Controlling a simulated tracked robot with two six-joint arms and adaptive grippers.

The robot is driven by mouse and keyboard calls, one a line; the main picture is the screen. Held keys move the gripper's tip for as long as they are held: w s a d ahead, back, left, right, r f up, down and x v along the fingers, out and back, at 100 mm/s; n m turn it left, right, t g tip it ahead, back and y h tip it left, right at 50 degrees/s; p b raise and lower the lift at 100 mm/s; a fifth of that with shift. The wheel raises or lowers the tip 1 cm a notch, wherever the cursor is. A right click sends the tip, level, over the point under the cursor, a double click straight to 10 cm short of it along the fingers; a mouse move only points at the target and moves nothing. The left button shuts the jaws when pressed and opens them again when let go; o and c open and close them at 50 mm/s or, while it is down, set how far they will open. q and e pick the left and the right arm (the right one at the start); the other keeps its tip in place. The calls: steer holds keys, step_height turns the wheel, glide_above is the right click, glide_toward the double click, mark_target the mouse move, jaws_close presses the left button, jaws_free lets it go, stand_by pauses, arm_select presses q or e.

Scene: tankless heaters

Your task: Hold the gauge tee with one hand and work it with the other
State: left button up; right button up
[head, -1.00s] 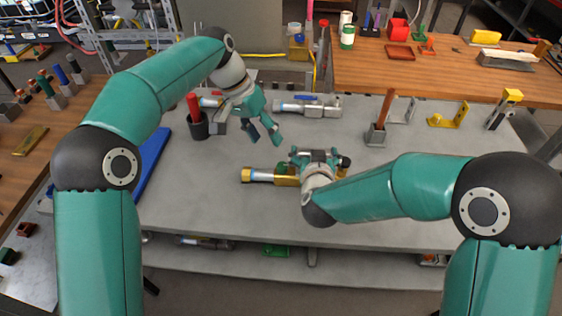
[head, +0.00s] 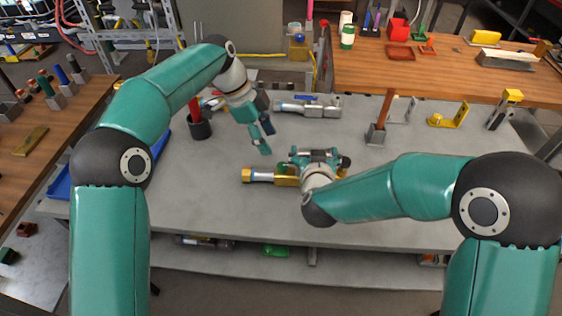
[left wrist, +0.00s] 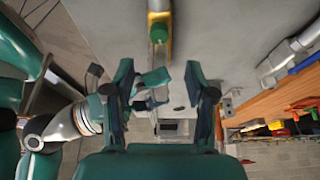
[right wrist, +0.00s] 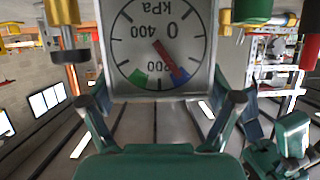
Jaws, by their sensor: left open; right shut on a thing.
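My left gripper (head: 265,140) is open and empty, above and behind the tee's left part. In the left wrist view a green knob (left wrist: 158,33) on yellow-brass metal shows ahead of the open fingers, apart from them.
A pipe fitting with a blue lever (head: 318,108) lies at the back. A wooden-handled tool in a grey block (head: 377,134) stands right.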

mark_target(282, 165)
arm_select(q)
steer(key=x, duration=0.9)
steer(key=shift+d+f, duration=0.1)
steer(key=shift+f, duration=0.15)
jaws_close()
